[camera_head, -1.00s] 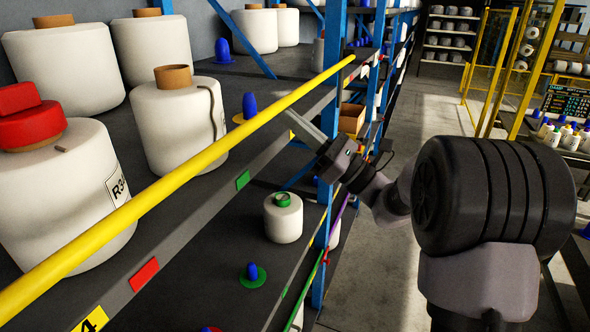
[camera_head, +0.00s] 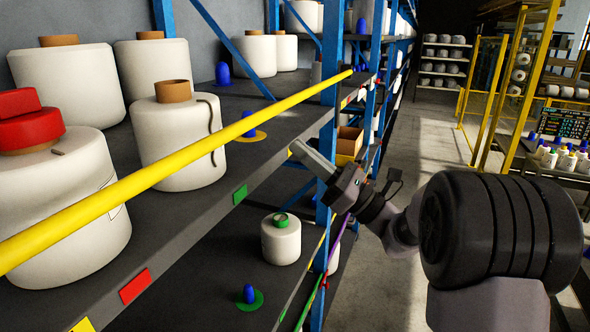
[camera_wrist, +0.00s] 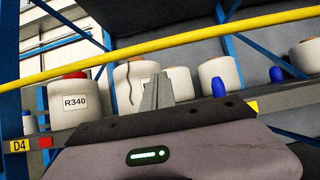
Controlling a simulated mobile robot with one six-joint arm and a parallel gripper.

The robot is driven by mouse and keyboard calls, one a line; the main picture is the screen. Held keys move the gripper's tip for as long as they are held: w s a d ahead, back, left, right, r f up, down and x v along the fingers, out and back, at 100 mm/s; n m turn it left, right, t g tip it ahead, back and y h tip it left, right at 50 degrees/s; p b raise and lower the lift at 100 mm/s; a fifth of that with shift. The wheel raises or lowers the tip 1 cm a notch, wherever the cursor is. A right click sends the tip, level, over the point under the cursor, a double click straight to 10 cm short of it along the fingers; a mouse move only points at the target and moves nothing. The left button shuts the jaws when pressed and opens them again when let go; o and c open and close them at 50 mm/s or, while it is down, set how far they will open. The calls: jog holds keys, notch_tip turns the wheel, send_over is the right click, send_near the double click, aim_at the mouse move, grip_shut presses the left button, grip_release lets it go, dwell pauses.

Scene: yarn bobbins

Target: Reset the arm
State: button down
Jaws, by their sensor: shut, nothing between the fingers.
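My gripper (camera_head: 296,149) is shut and empty, at the end of my arm in the head view. It is held out in front of the shelf rack, close to the blue upright and below the yellow bar. In the wrist view my gripper (camera_wrist: 157,82) points at the upper shelf, its fingers together in front of white bobbins. No bobbin is held. A gap between the fingers and the bobbins cannot be judged from the wrist view.
A yellow bar (camera_head: 180,170) runs along the upper shelf front. White bobbins (camera_head: 180,135) stand behind it, one with a red top (camera_head: 30,125). A lower shelf holds a small bobbin (camera_head: 281,243) and a blue peg (camera_head: 249,294). Open floor (camera_head: 435,150) lies right of the rack.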

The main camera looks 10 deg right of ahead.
jog(key=b+v, duration=0.3)
jog(key=v, duration=0.5)
jog(key=s+a+f+n+g+h+b, duration=0.6)
jog(key=s+a+f+n+g+b, duration=0.6)
jog(key=s+a+f, duration=0.65)
jog(key=s+d+f+n+h+b, duration=0.1)
jog(key=s+f+n+h+b, duration=0.2)
jog(key=f, duration=0.5)
jog(key=s+d+f+n+h+b, duration=0.1)
jog(key=s+f+h+b, duration=0.2)
jog(key=f, duration=0.5)
jog(key=d+f+n+t+h+b, duration=0.2)
jog(key=d+f+n+t+h, duration=0.1)
jog(key=d+f+n+h, duration=0.1)
jog(key=d+f+h, duration=0.1)
jog(key=d+h, duration=0.1)
jog(key=shift+s+d+n+b, duration=0.35)
jog(key=shift+d+n+b, duration=0.05)
